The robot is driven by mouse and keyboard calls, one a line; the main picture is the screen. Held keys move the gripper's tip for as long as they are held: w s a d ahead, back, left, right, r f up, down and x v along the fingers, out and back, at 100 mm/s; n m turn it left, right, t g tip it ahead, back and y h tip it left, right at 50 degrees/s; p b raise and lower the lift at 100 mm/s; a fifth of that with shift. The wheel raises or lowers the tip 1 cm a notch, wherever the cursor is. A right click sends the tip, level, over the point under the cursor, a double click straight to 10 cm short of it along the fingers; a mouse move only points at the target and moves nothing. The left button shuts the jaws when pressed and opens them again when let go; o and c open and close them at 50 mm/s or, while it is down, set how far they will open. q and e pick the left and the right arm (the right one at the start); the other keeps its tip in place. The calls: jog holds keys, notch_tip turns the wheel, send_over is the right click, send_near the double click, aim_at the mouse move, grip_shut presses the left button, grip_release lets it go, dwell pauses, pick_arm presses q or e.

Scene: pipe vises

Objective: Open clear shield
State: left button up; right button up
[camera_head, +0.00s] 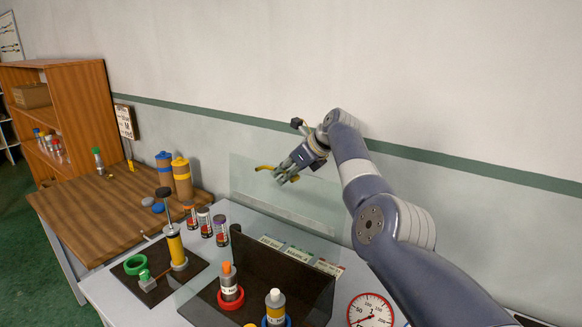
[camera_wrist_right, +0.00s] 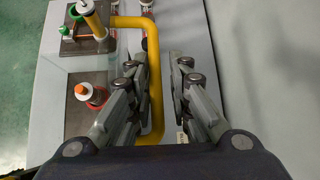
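The clear shield (camera_head: 285,205) is a see-through panel standing raised at the back of the grey bench, behind the dark tray. Its yellow handle (camera_head: 264,168) shows at the gripper in the head view. In the right wrist view the yellow handle (camera_wrist_right: 155,95) is a bent bar running between my fingers, closer to the left one. My right gripper (camera_head: 283,175) is at the shield's upper part; in its wrist view (camera_wrist_right: 163,68) the fingers are apart, with a gap on the right of the bar. My left gripper is not in view.
A dark tray (camera_head: 262,262) holds bottles in a red ring (camera_head: 231,304) and a blue ring. A yellow cylinder (camera_head: 176,248) stands on a dark plate to the left. A round gauge (camera_head: 370,312) is at front right. The wall (camera_head: 440,90) is close behind my right arm.

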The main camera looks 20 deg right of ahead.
jog(key=shift+v, duration=0.75)
jog(key=v, duration=1)
jog(key=shift+r, duration=0.25)
jog(key=shift+d, duration=0.1)
